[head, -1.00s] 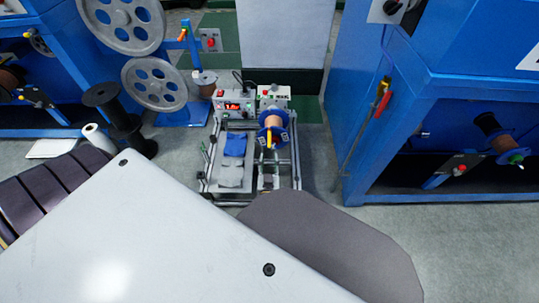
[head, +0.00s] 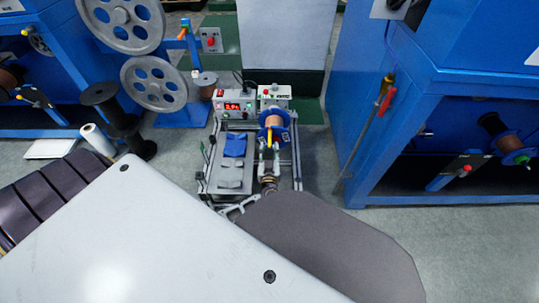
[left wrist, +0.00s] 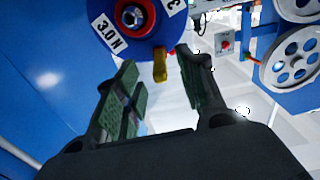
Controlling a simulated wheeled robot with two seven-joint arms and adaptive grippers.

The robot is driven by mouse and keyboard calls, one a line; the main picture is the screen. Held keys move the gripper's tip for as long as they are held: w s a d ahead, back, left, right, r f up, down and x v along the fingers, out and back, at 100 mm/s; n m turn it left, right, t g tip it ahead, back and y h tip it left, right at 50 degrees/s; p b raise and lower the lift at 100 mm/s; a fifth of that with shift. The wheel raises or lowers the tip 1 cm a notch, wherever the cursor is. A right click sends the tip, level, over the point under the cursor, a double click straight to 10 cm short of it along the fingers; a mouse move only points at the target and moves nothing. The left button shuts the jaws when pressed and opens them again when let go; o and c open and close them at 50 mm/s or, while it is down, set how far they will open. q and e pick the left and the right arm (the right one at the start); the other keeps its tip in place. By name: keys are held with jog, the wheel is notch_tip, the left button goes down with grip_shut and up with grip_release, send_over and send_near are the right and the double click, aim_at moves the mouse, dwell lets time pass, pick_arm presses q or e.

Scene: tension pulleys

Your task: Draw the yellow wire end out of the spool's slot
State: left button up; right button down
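The copper-wound spool (head: 271,121) with its blue flange sits on the bench machine in the head view. The flange fills the top of the left wrist view (left wrist: 119,46), with "3.0 N" on a white label. The yellow wire end (left wrist: 160,65) hangs at the flange's lower rim; it is a small yellow mark in the head view (head: 269,139). My left gripper (head: 269,153) is just in front of the spool. In the left wrist view its fingers (left wrist: 157,60) are apart on either side of the yellow end, with gaps visible. The slot is not clear. My right gripper is not in view.
A control box (head: 235,106) with a red display stands behind the machine's tray (head: 232,184), which holds blue and grey cloths. A blue cabinet (head: 440,110) stands to the right, a blue pulley machine (head: 184,111) to the left.

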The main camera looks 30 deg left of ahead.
aim_at(270, 143)
pick_arm(q)
jog(key=shift+p+x, duration=0.4)
jog(key=shift+x, duration=1.1)
jog(key=shift+w, duration=0.1)
jog(key=shift+c, duration=0.5)
grip_shut()
